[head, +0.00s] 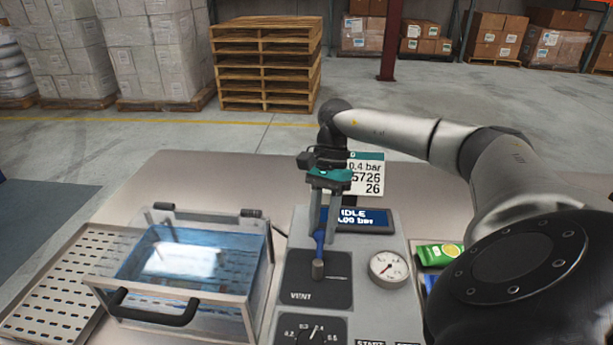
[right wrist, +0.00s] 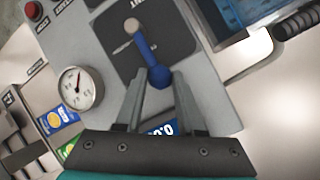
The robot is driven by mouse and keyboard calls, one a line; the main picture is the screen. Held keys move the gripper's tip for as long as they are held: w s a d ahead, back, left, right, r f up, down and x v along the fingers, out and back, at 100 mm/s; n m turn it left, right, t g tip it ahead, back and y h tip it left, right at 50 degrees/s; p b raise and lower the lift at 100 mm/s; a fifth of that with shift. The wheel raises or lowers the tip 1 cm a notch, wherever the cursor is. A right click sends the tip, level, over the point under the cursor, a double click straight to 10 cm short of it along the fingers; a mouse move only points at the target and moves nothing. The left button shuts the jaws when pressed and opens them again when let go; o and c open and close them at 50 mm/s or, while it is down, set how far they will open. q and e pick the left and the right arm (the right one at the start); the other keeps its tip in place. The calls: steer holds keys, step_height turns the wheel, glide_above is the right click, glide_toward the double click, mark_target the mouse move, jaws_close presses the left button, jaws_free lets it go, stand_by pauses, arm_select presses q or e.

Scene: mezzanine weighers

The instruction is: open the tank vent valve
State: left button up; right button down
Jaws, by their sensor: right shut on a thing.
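The tank vent valve is a small blue lever (head: 319,242) on a grey pivot (head: 318,269), set on a dark plate marked VENT (head: 302,296). The lever points from its pivot toward the display, away from the VENT label. A pale line lies on the plate to the right of the pivot. My right gripper (head: 323,234) reaches down over the lever and is shut on it. In the right wrist view, the fingertips (right wrist: 160,77) stand on either side of the lever's blue ball end (right wrist: 159,76). My left gripper is in neither view.
The control panel has a display (head: 362,219) reading IDLE, a round gauge (head: 389,268) and a dial (head: 312,334). A clear-sided tank (head: 255,290) with a black handle stands to the left, beside a perforated tray (head: 50,290). A red button (right wrist: 33,10) shows in the wrist view.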

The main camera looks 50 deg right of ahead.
steer(key=shift+w+a, duration=0.1)
stand_by(0.3)
steer(key=c, duration=0.5)
jaws_free()
steer(key=shift+p+v, duration=2.4)
steer(key=shift+v, duration=5.2)
steer(key=shift+w, duration=0.2)
